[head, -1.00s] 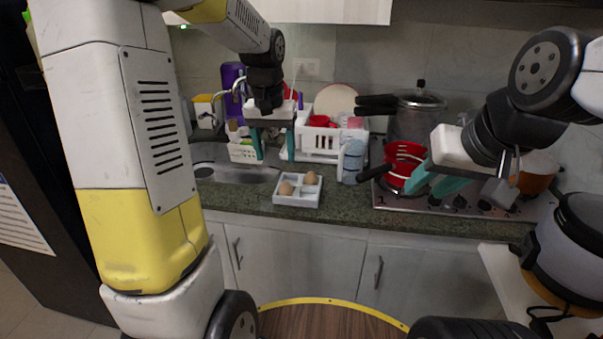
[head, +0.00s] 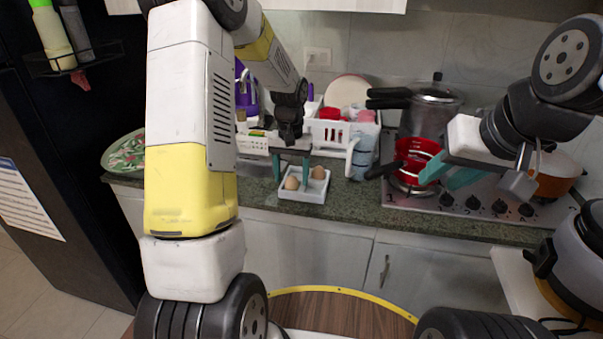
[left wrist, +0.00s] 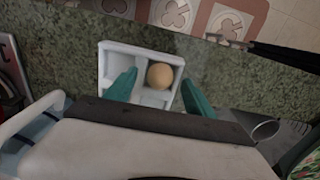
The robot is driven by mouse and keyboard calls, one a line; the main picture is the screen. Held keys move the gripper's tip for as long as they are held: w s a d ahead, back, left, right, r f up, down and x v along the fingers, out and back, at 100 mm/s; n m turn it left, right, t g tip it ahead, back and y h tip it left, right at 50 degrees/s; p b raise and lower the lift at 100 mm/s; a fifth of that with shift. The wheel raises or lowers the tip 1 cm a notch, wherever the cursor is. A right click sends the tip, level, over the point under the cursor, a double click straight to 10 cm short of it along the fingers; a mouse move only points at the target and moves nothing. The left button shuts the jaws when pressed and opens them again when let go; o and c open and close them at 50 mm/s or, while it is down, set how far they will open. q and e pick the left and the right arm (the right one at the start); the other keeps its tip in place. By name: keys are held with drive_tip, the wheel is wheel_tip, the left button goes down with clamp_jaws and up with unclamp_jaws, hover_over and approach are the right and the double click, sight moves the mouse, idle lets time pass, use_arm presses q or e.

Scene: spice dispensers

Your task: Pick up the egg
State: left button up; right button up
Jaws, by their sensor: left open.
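Two brown eggs sit in a white divided tray (head: 302,197) on the counter: a left egg (head: 291,183) and a right egg (head: 318,173). My left gripper (head: 291,184) is open, pointing down over the tray, with its teal fingers on either side of the left egg. In the left wrist view, one egg (left wrist: 160,75) lies between the open fingers, nearer the right one; the other egg is not visible there. Whether the fingers touch the egg cannot be told. My right gripper (head: 436,184) is open and empty, in front of the stove.
A white dish rack (head: 338,132) stands behind the tray. A red colander (head: 417,152) and a pressure cooker (head: 428,108) are on the stove (head: 455,203) to the right. The green counter (head: 350,212) in front of the tray is clear.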

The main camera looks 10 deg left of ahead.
use_arm(q)
clamp_jaws()
idle(0.3)
